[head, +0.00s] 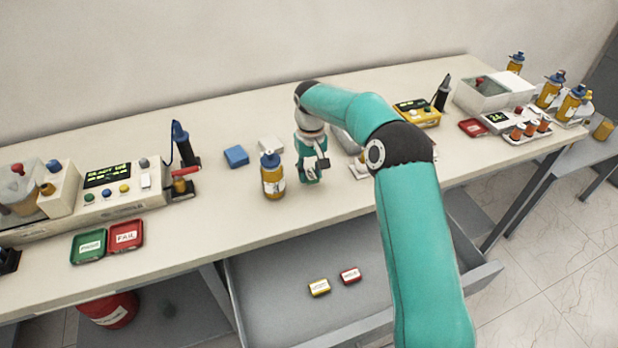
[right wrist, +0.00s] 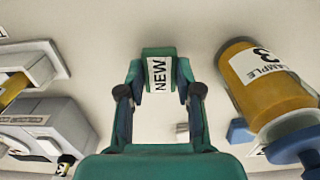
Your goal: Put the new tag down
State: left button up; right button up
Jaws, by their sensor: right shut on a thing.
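The new tag (right wrist: 158,76) is a green block with a white label reading NEW in the right wrist view. My right gripper (right wrist: 160,92) is shut on it, one finger on each side. In the head view my right gripper (head: 313,172) points down low over the bench, just right of a bottle with an orange body and blue cap (head: 273,180). The tag is hard to make out there, and I cannot tell whether it touches the bench. My left gripper is not in view.
Sample bottle 3 (right wrist: 262,82) stands close beside the gripper in the right wrist view. A blue block (head: 236,156) lies to the left on the bench (head: 215,200). An open drawer (head: 275,285) below holds a yellow and a red tag. The bench front left of the bottle is clear.

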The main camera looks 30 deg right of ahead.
aim_at(311, 174)
jog(key=shift+f, duration=1.35)
jog(key=o, duration=0.8)
jog(key=shift+f, duration=0.1)
jog(key=shift+o, duration=0.2)
notch_tip(311, 174, up, 11)
jog(key=shift+r, duration=0.6)
